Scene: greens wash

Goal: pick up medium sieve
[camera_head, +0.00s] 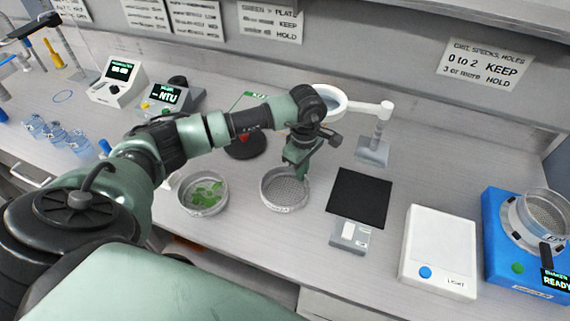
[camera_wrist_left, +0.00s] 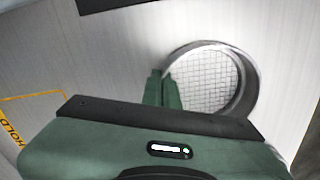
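A round metal sieve (camera_head: 283,207) with a wire mesh floor stands on the bench in the middle of the head view. Its mesh (camera_wrist_left: 205,80) and dark rim also show in the wrist view. I take it for the medium sieve; I cannot read its label. My left gripper (camera_head: 299,166) points down at the sieve's far right rim in the head view. In the wrist view the green fingers (camera_wrist_left: 161,88) are close together at the near left part of the rim. I cannot tell whether they are shut on it. My right gripper is not in view.
A dish of green leaves (camera_head: 203,211) stands left of the sieve. A ring magnifier (camera_head: 373,148) stands behind.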

